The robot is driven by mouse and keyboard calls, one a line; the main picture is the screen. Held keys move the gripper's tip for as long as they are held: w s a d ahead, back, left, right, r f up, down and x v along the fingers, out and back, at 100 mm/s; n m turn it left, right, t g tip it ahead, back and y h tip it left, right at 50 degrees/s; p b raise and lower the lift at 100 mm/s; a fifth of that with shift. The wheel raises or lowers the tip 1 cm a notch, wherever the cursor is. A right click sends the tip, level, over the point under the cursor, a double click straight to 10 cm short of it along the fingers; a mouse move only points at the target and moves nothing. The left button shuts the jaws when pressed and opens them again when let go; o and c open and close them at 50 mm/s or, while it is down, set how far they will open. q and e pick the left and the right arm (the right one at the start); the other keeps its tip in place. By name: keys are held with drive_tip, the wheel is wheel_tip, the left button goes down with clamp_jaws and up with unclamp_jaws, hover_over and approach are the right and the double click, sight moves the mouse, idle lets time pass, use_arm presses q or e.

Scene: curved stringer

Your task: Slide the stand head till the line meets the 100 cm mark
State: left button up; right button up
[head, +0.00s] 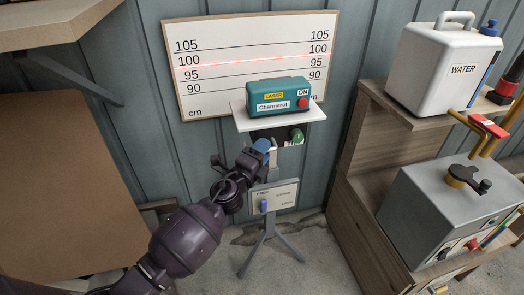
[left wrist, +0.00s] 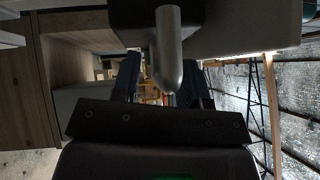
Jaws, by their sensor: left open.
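The white scale board (head: 185,95) on the wall has marks from 90 to 105 cm. The teal laser box (head: 275,87) reads ON and sits on the white stand head (head: 310,114). Under the head are a blue part (head: 262,145) and a green knob (head: 297,135). My left gripper (head: 256,160) is open beside the blue part; contact is unclear. The left wrist view shows a grey rounded rod (left wrist: 169,50) close by.
The stand's tripod (head: 265,240) rests on the concrete floor, with a label plate (head: 285,195) bearing a blue slider. A wooden shelf unit (head: 365,145) at right holds a white water container (head: 440,65) and a grey machine (head: 430,215). A brown board (head: 60,190) stands left.

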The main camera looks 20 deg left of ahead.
use_arm(q)
drive_tip(key=v, duration=1)
drive_tip(key=shift+s, duration=0.4)
use_arm(e)
drive_tip(key=shift+s+f, duration=0.25)
drive_tip(key=shift+f, duration=0.05)
use_arm(q)
drive_tip(key=shift+a, duration=0.15)
use_arm(e)
drive_tip(key=shift+w, duration=0.1)
drive_tip(key=shift+w+r, duration=0.15)
drive_tip(key=shift+w, duration=0.15)
